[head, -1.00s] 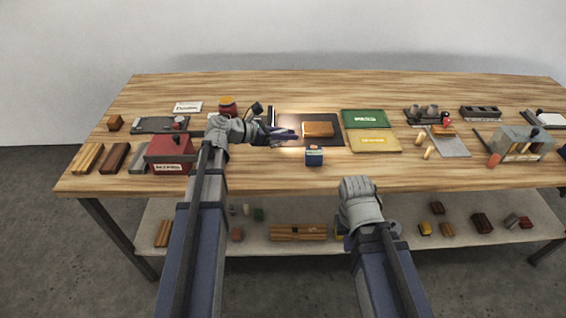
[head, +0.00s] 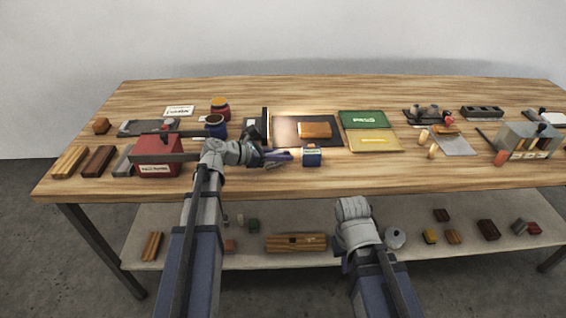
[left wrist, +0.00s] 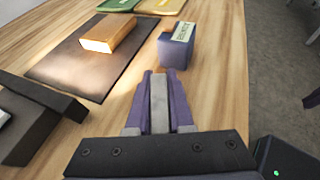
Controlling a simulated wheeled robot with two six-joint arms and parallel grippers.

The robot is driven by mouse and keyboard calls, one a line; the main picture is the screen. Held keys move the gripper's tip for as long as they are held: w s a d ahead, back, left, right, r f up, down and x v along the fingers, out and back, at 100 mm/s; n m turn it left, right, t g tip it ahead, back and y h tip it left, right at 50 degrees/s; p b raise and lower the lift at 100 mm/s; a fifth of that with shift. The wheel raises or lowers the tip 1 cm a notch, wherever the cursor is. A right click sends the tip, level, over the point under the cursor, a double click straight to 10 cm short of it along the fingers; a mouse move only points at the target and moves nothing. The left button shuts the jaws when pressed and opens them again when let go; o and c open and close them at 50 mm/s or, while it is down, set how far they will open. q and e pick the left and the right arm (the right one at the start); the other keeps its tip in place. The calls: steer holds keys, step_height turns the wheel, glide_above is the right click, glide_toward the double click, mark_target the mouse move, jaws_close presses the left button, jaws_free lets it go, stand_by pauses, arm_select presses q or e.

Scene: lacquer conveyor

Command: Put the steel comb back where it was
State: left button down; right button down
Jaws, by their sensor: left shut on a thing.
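My left gripper (head: 282,156) is over the front middle of the bench, just left of a small blue box (head: 312,157). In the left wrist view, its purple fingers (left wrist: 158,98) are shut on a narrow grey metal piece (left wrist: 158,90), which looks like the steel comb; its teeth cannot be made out. The blue box (left wrist: 176,46) stands beyond the fingertips with a gap. My right gripper (head: 352,222) is low in front of the bench edge, and its fingers are hidden.
A dark mat (head: 288,126) bears a lit wooden block (head: 314,130). Green (head: 363,119) and yellow (head: 374,140) pads lie to its right. The front strip right of the blue box is clear.

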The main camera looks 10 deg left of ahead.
arm_select(q)
steer(key=shift+f, duration=0.2)
steer(key=c, duration=1.3)
jaws_free()
steer(key=shift+f, duration=0.1)
steer(key=o, duration=0.5)
steer(key=shift+r+p, duration=0.3)
steer(key=shift+r, duration=0.05)
steer(key=p+v, duration=0.4)
steer(key=v, duration=0.6)
steer(key=shift+s+a, duration=0.1)
steer(key=shift+a, duration=0.05)
steer(key=shift+v, duration=0.75)
